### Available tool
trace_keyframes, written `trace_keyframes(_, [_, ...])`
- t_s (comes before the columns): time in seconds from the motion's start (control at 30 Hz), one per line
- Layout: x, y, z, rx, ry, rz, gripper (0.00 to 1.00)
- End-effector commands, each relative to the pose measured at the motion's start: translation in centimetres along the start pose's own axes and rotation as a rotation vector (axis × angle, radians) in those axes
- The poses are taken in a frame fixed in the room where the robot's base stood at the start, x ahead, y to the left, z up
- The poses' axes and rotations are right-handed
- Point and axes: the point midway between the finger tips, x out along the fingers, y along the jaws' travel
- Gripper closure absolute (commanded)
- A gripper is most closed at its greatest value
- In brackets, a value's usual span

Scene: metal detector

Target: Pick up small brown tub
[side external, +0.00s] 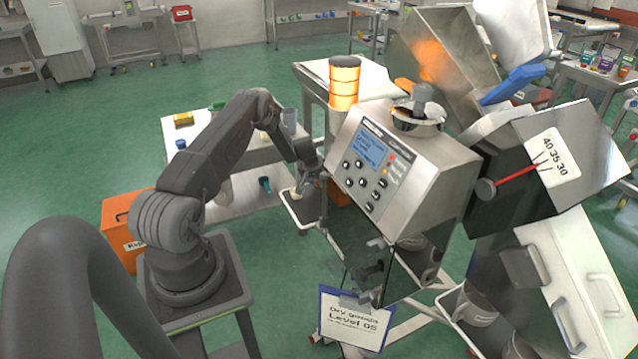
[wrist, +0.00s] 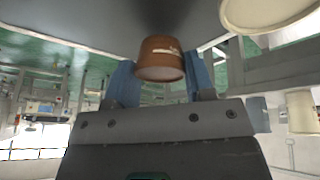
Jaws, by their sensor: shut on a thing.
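The small brown tub (wrist: 161,61) shows in the middle of the wrist view, between the two blue fingers of my gripper (wrist: 160,78). My gripper is shut on it, one finger on either side. A pale mark shows on the tub's side. In the side view my gripper (side external: 316,178) is at the left edge of the metal detector's control box (side external: 400,165). The box partly covers it there, and I cannot make out the tub in that view.
The detector's steel hopper (side external: 440,40) and a grey box with a dial (side external: 560,160) stand to the right. A signal lamp (side external: 344,85) glows amber. A white side table (side external: 235,155) holds small items behind my arm. A sign (side external: 352,318) hangs in front.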

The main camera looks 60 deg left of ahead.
Motion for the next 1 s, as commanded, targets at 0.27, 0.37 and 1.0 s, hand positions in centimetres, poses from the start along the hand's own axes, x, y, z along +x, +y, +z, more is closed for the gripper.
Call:
trace_keyframes(0.27, [-4.9, -2.0, -0.7, -0.007, 0.000, -0.002, 0.74])
trace_keyframes(0.37, [-6.7, -3.8, -0.4, -0.007, 0.001, -0.002, 0.74])
trace_keyframes(1.0, [-12.1, -9.3, 0.8, -0.001, 0.000, 0.000, 0.74])
